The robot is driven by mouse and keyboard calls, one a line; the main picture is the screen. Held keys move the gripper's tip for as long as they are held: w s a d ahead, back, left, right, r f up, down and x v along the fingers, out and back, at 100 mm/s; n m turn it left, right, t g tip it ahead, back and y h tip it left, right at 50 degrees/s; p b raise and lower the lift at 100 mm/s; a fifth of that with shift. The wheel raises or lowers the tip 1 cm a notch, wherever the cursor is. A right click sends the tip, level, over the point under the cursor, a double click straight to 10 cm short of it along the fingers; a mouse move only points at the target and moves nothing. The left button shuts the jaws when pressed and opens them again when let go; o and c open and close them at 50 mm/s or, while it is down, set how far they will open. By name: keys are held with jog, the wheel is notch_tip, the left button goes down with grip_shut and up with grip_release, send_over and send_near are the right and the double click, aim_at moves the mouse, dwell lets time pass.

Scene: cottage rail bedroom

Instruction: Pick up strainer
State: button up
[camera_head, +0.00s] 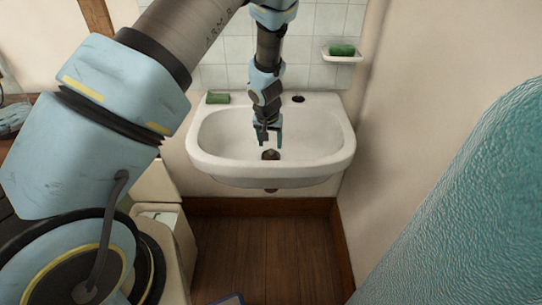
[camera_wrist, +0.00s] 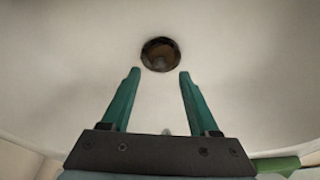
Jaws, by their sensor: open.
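A small dark brown round piece (camera_head: 270,155) lies at the bottom of the white sink basin; I take it as the strainer at the drain. It also shows in the wrist view (camera_wrist: 160,54) as a dark disc with a brownish rim. Whether it sits in the drain hole or on it, I cannot tell. My gripper (camera_head: 268,143) points down into the basin just above the strainer. In the wrist view, its two green fingers (camera_wrist: 159,72) are open and empty, with the strainer just beyond the gap between their tips. Nothing hides the strainer there.
The sink (camera_head: 333,150) rim surrounds my gripper. A green block (camera_head: 218,98) lies on its back left rim. A wall dish (camera_head: 342,59) holds another green block (camera_head: 342,49). A teal textured panel (camera_head: 470,200) fills the right side. The wooden floor (camera_head: 260,250) in front is mostly clear.

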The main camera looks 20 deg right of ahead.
aim_at(271, 150)
jog(key=shift+p+x, duration=0.55)
jog(key=shift+x, duration=1.85)
jog(key=shift+w+d, duration=0.1)
jog(key=shift+r, duration=0.1)
grip_shut()
